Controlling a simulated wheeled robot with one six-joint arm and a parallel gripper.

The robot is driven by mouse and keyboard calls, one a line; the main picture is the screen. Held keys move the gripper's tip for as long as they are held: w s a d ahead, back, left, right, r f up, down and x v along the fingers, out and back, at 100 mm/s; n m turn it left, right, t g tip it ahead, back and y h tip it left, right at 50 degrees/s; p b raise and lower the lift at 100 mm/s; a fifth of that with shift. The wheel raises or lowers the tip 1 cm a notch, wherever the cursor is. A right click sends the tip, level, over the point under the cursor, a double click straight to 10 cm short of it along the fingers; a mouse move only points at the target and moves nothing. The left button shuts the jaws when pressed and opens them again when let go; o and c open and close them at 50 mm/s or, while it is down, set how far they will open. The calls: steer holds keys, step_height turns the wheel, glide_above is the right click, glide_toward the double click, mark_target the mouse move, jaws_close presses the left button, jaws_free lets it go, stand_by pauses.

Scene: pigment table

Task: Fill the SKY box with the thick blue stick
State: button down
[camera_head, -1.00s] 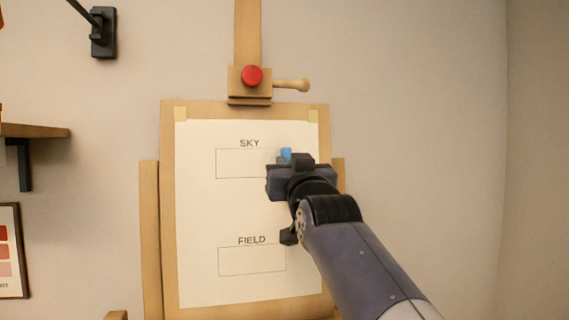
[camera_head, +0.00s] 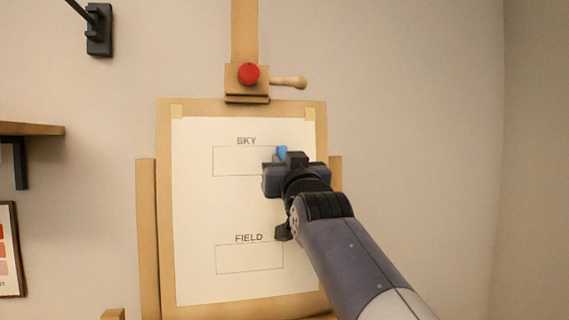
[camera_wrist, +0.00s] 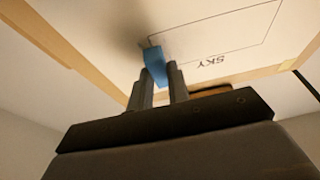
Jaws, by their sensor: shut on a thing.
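The white paper (camera_head: 195,210) is on the board of an easel. It carries an empty outlined SKY box (camera_head: 235,161) in the upper part and an empty FIELD box (camera_head: 248,258) below. My gripper (camera_head: 284,160) is in front of the right end of the SKY box and hides that end. It is shut on a blue stick (camera_head: 281,152). In the wrist view the blue stick (camera_wrist: 155,60) sits between my fingertips (camera_wrist: 160,75), its end pointing at the paper close to the box outline. I cannot tell whether it touches the paper.
The easel has a red knob (camera_head: 249,73) and a wooden peg (camera_head: 290,82) above the board. A shelf (camera_head: 32,129) and a framed colour chart (camera_head: 9,250) are on the wall at left. The wall to the right is clear.

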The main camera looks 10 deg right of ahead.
mark_target(214, 158)
steer(key=shift+w, duration=0.7)
steer(key=shift+a+r+p, duration=0.15)
steer(key=shift+a+p, duration=0.1)
steer(key=shift+p, duration=0.75)
steer(key=a+p, duration=0.1)
steer(key=p, duration=0.3)
steer(key=shift+w+a+p, duration=0.1)
steer(key=shift+p, duration=0.2)
steer(key=a+p, duration=0.1)
steer(key=p, duration=0.3)
steer(key=shift+s+f+p, duration=0.2)
steer(key=shift+p, duration=0.9)
steer(key=shift+w+a, duration=0.1)
steer(key=shift+a, duration=5.35)
steer(key=shift+d, duration=0.1)
